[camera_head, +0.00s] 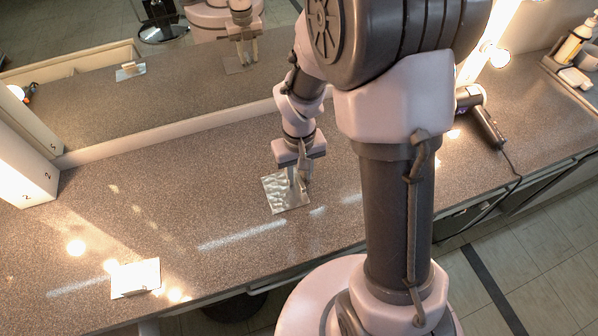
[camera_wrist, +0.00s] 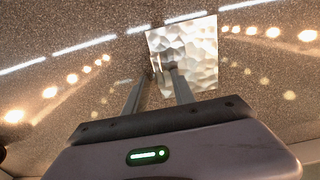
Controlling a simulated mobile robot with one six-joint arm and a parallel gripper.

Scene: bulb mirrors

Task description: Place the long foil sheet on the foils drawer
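A square, crinkled silver foil sheet (camera_head: 286,192) lies flat on the speckled counter below my gripper (camera_head: 300,181). The foil also shows in the wrist view (camera_wrist: 198,52). My gripper (camera_wrist: 160,70) is open, with a gap between its fingers. One fingertip overlaps the foil in the picture and the other is just left of it; I cannot tell whether they touch. I cannot tell which sheet is the long one. No drawer is clearly marked for foils.
A white unit (camera_head: 28,180) marked 2 stands at the left. A mirror (camera_head: 190,85) along the back reflects the counter and my arm. A hair dryer (camera_head: 480,118) with its cord lies at the right, and a tray (camera_head: 567,78) holds bottles. The counter between the two sheets is clear.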

